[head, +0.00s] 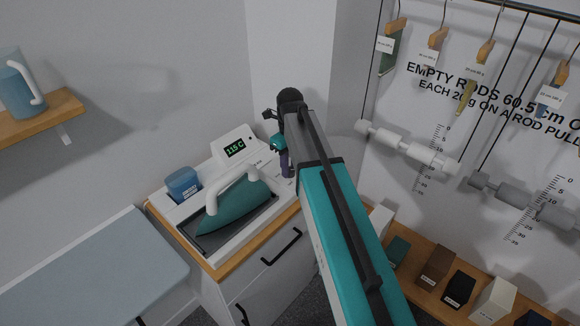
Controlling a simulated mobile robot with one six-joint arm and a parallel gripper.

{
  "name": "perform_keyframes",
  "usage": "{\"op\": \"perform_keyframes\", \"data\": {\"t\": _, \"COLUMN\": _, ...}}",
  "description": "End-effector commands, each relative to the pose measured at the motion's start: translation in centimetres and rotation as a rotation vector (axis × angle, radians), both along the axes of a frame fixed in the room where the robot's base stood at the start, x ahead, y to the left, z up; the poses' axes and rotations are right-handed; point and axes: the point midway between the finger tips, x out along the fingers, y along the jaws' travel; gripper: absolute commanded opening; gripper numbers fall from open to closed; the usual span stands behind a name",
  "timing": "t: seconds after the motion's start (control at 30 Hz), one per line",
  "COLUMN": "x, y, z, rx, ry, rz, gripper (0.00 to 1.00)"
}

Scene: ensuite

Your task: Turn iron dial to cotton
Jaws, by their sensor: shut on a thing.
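The teal iron (232,212) with its white handle rests on a dark plate in the white ironing station on the cabinet. A display (235,148) at the back of the station reads 115 C. My gripper (285,168) points down at the station's back right corner, right of the iron. It is shut at the spot where the dial appears to be. The dial is hidden by the fingers, so its setting and markings cannot be read.
A blue container (183,183) stands on the station's left. An ironing board (95,270) is at lower left. A shelf with a blue jug (18,85) is on the left wall. Hanging rods (408,145) and a low shelf of boxes (437,265) are at right.

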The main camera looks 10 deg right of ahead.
Motion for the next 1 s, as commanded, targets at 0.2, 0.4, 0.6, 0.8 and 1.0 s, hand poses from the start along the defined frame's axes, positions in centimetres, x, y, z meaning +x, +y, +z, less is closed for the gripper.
{"op": "perform_keyframes", "data": {"t": 0.2, "x": 0.0, "y": 0.1, "z": 0.1, "rx": 0.002, "ry": -0.001, "rz": 0.000, "gripper": 0.05}}
{"op": "perform_keyframes", "data": {"t": 0.4, "x": 0.0, "y": 0.1, "z": 0.0, "rx": 0.001, "ry": -0.002, "rz": 0.000, "gripper": 0.46}}
{"op": "perform_keyframes", "data": {"t": 0.6, "x": 0.0, "y": 0.0, "z": 0.0, "rx": 0.001, "ry": -0.001, "rz": 0.000, "gripper": 0.46}}
{"op": "perform_keyframes", "data": {"t": 0.8, "x": 0.0, "y": 0.0, "z": 0.3, "rx": 0.000, "ry": -0.001, "rz": 0.000, "gripper": 0.46}}
{"op": "perform_keyframes", "data": {"t": 1.0, "x": 0.1, "y": 0.0, "z": 1.5, "rx": 0.000, "ry": -0.003, "rz": 0.000, "gripper": 0.46}}
